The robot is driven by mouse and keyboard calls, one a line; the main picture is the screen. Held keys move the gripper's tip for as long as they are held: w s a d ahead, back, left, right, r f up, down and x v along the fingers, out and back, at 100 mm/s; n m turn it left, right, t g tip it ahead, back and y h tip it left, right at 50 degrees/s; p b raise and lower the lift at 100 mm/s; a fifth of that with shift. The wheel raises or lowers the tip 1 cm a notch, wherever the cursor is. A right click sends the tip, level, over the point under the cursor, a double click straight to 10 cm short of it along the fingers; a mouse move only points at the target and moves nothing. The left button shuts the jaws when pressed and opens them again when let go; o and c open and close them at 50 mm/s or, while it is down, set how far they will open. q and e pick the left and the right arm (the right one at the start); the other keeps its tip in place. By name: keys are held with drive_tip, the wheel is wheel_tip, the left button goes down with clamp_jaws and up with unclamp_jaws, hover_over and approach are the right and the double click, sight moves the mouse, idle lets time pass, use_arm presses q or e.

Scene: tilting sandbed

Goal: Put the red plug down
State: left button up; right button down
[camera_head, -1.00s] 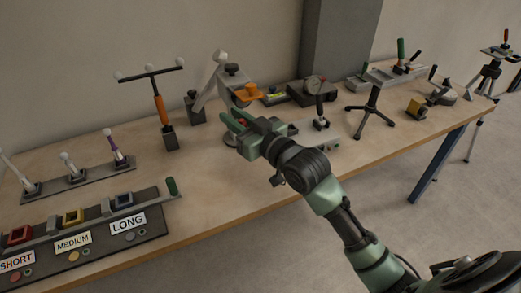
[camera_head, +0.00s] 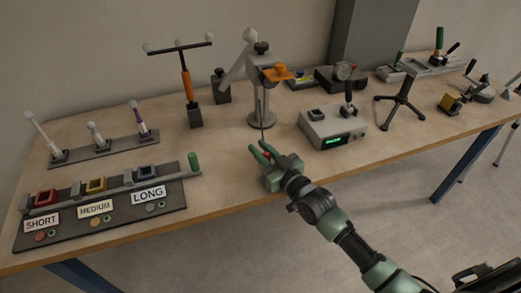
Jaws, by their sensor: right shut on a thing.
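My right gripper (camera_head: 260,147) is low over the front part of the wooden table, its green fingers pointing away from me. It is shut on the red plug (camera_head: 266,155), of which only a small red patch shows between the fingers. The rest of the plug is hidden by the fingers. I cannot tell whether the plug touches the tabletop. My left gripper is not in view.
Just beyond the gripper stands a metal post with an orange-tipped clamp (camera_head: 277,72). A grey box with a green display (camera_head: 333,129) is to the right. The SHORT/MEDIUM/LONG panel (camera_head: 172,207) is to the left. Bare tabletop (camera_head: 225,150) lies between panel and gripper.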

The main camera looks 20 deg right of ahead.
drive_tip(key=shift+f, duration=0.1)
drive_tip(key=c, duration=1.3)
unclamp_jaws()
drive_tip(key=shift+o, duration=0.2)
drive_tip(key=shift+r, duration=0.2)
drive_tip(key=v, duration=1.2)
